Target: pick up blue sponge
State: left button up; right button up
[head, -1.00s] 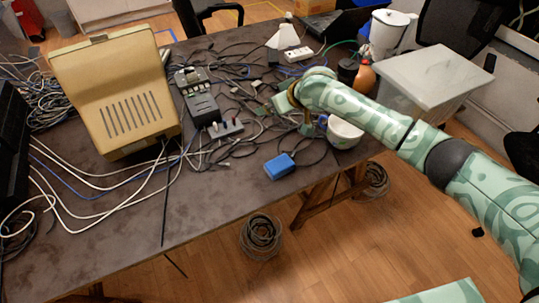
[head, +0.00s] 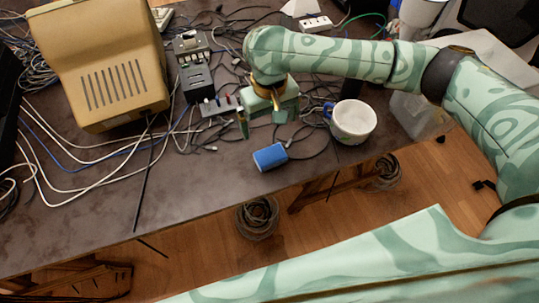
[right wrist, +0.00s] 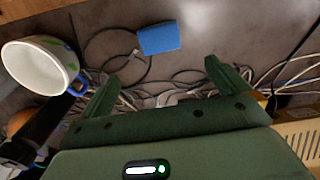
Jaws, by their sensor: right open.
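The blue sponge (head: 270,157) lies on the dark table near its front edge, with a cable beside it. It also shows in the right wrist view (right wrist: 159,38), ahead of the fingers and between their lines. My right gripper (head: 262,122) is above the table, just behind the sponge in the head view. Its two fingers are apart and empty, as the right wrist view (right wrist: 160,82) shows. The sponge is in full view and the fingers do not touch it. My left gripper is not in view.
A white mug (head: 352,122) with a blue handle stands right of the sponge. A beige monitor-like case (head: 105,70) and a dark device (head: 196,75) stand to the left. Loose cables cover the back of the table. The front left tabletop (head: 190,200) is mostly clear.

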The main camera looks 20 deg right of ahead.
jog(key=b, duration=0.5)
send_near(271, 154)
jog(key=f, duration=0.5)
jog(key=shift+w+a+f, duration=0.1)
jog(key=shift+w, duration=0.1)
jog(key=f+b, duration=0.2)
jog(key=f, duration=0.1)
jog(key=f+b, duration=0.1)
jog(key=shift+s+f+b, duration=0.3)
jog(key=shift+b, duration=0.05)
jog(key=shift+f+b, duration=0.3)
jog(key=shift+f, duration=0.1)
jog(key=shift+r, duration=0.2)
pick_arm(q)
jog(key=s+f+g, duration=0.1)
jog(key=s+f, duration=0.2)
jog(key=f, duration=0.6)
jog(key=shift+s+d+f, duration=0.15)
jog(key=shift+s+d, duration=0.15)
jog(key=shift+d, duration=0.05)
pick_arm(e)
jog(key=c, duration=1)
